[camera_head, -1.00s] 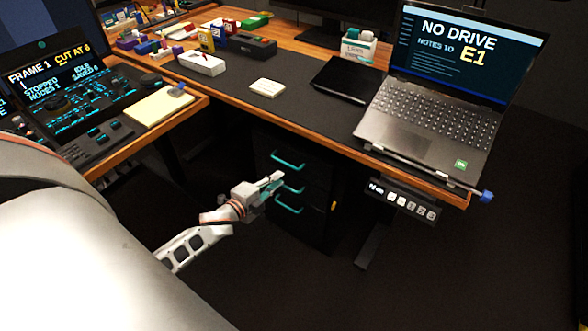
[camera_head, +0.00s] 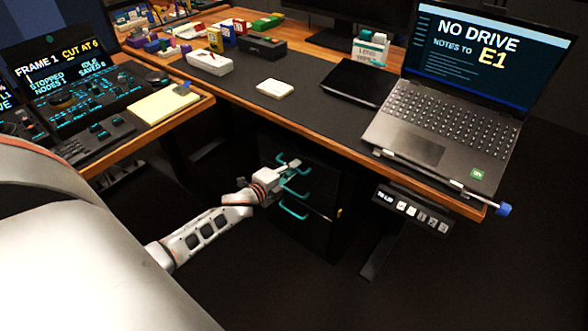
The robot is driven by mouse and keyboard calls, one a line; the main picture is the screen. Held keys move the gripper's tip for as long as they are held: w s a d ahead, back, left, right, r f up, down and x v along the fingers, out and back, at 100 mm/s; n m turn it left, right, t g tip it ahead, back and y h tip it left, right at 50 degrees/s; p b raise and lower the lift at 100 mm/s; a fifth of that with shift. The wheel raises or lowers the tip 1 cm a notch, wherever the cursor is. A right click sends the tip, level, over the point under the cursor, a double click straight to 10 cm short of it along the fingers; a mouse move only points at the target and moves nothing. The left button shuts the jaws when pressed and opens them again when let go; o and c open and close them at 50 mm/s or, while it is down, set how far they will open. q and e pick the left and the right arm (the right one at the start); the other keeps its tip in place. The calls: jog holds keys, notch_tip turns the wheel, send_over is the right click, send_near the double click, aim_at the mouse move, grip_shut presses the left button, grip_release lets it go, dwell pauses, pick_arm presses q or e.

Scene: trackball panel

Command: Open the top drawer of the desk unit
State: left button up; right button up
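The desk unit (camera_head: 325,232) is a dark drawer cabinet under the desk, with teal bar handles one above another on its front. The top handle (camera_head: 303,170) is partly hidden by my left gripper (camera_head: 290,165). The middle handle (camera_head: 296,194) and the bottom handle (camera_head: 293,213) show below it. My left gripper is at the height of the top handle, at or just in front of it. I cannot tell whether it touches the handle or whether its fingers are open. The top drawer looks flush with the unit. My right gripper is not in view.
The desktop (camera_head: 330,122) overhangs the unit and bears a laptop (camera_head: 440,125), a black pad (camera_head: 350,87) and a white block (camera_head: 275,88). A control strip (camera_head: 410,208) hangs under its front edge. The dark floor before the unit is clear.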

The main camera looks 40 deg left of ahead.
pick_arm(q)
grip_shut()
jog(key=shift+s, duration=0.15)
jog(key=f+p+v, duration=0.2)
jog(key=f+v, duration=0.1)
jog(key=v, duration=1.1)
jog(key=s+f+p+v, duration=0.1)
jog(key=f+v, duration=0.2)
jog(key=v, duration=1.2)
jog(key=shift+s+p, duration=0.35)
jog(key=shift+s, duration=0.1)
grip_release()
jog(key=v, duration=1.2)
